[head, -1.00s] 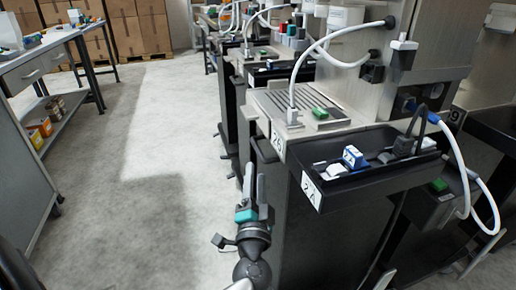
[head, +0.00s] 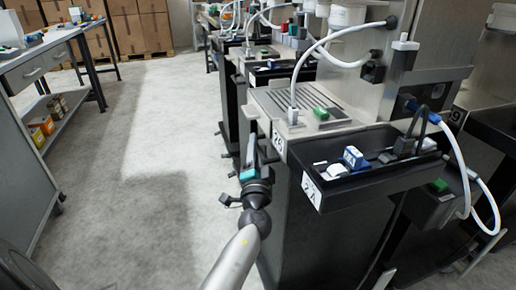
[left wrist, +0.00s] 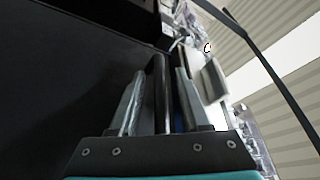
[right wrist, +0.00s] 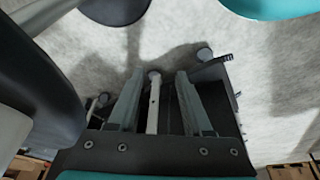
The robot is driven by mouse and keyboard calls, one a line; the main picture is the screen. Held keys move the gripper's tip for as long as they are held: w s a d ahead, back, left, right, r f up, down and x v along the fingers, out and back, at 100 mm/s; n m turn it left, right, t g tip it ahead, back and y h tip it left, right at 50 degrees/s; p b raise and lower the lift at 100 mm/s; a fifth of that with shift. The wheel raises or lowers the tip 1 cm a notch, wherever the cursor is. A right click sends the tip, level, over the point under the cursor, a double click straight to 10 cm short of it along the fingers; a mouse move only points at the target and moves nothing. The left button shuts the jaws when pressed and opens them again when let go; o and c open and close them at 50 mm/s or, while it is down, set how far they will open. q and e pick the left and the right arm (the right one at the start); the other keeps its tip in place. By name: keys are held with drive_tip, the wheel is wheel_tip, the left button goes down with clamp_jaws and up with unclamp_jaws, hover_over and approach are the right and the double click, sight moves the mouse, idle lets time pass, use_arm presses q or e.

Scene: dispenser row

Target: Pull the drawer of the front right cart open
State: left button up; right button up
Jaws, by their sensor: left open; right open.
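The nearest dark cart (head: 325,245) stands at the right of the head view, under the dispenser station. My left gripper (head: 252,152) is at its aisle side, near the upper edge, fingers pointing forward. In the left wrist view a dark upright bar (left wrist: 161,95), which looks like a handle, lies between the open fingers (left wrist: 160,73); I cannot tell whether they touch it. A large dark panel (left wrist: 70,80) fills the left of that view. My right gripper (right wrist: 155,78) is open over the floor; a pale bar (right wrist: 153,110) shows between its fingers, and I cannot tell what it belongs to.
A black tray (head: 385,188) with small items juts out above the cart. White hoses (head: 470,175) hang at the right. A grey workbench (head: 22,150) stands at the left, cardboard boxes (head: 140,30) at the back. The grey aisle floor (head: 150,170) between is clear.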

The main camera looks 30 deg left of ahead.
use_arm(q)
clamp_jaws()
idle(1.3)
